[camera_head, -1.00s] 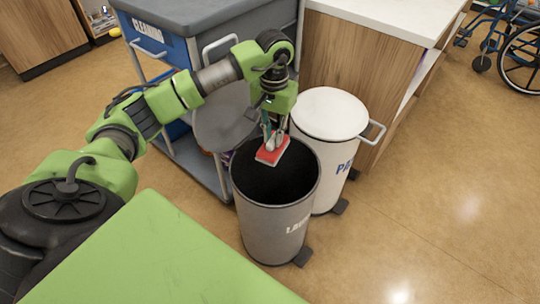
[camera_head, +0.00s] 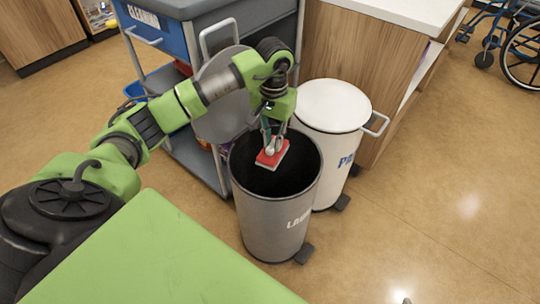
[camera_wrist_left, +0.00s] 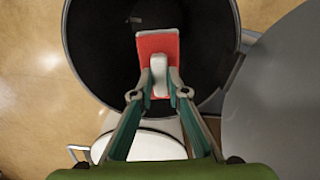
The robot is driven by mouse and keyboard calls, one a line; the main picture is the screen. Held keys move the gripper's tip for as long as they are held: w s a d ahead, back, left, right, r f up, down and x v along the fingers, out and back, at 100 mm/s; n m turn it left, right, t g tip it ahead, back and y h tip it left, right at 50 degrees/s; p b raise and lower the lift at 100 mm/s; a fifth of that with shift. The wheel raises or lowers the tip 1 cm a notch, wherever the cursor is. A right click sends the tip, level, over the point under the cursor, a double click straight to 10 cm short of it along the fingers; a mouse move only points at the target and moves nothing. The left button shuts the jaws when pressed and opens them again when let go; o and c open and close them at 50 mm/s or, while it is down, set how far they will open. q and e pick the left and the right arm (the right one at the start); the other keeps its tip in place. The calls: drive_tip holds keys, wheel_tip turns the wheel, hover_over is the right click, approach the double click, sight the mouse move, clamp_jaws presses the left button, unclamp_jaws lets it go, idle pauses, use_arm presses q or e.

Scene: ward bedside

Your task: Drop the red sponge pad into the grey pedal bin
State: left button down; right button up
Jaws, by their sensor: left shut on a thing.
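The red sponge pad (camera_head: 272,154) has a pale edge and is held over the open mouth of the grey pedal bin (camera_head: 272,222). My left gripper (camera_head: 272,146) is shut on the pad, with its fingers pointing down. In the left wrist view the red pad (camera_wrist_left: 158,47) sits between the fingertips (camera_wrist_left: 158,85), with the dark inside of the grey bin (camera_wrist_left: 95,50) around it. The grey bin's lid (camera_head: 220,95) stands open at the back. How far the pad is below the rim is hard to tell.
A white pedal bin (camera_head: 333,105) with its lid shut stands right behind the grey bin. A grey and blue cleaning cart (camera_head: 160,40) stands behind at left. A wooden cabinet (camera_head: 345,55) is behind the white bin. The floor (camera_head: 430,210) at right is clear.

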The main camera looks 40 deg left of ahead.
idle(0.3)
use_arm(q)
drive_tip(key=c, duration=1.9)
unclamp_jaws()
wheel_tip(320, 180, up, 12)
drive_tip(key=shift+f, duration=0.1)
